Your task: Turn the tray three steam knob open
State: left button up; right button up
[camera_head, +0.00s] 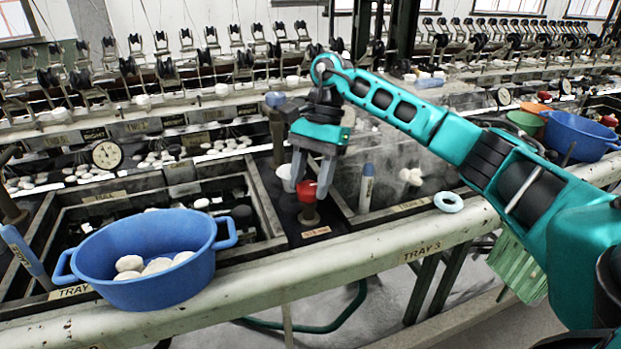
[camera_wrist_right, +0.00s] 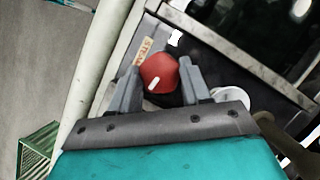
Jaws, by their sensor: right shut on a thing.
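My left gripper is not in view.
A blue tub (camera_head: 150,260) with several white cocoons sits at the front left. A white cup (camera_head: 286,177) stands close behind the knob. A blue basin (camera_head: 578,135) stands far right.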

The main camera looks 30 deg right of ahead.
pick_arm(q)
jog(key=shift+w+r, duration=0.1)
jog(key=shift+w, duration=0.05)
pick_arm(e)
jog(key=o, duration=1.1)
jog(key=shift+c, duration=0.2)
pick_arm(q)
jog(key=p, duration=0.1)
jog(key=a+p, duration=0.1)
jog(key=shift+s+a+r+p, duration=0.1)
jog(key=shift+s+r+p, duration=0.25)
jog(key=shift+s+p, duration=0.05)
pick_arm(e)
jog(key=v, duration=1.3)
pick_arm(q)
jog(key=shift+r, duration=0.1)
pick_arm(e)
jog(key=shift+s+a, duration=0.1)
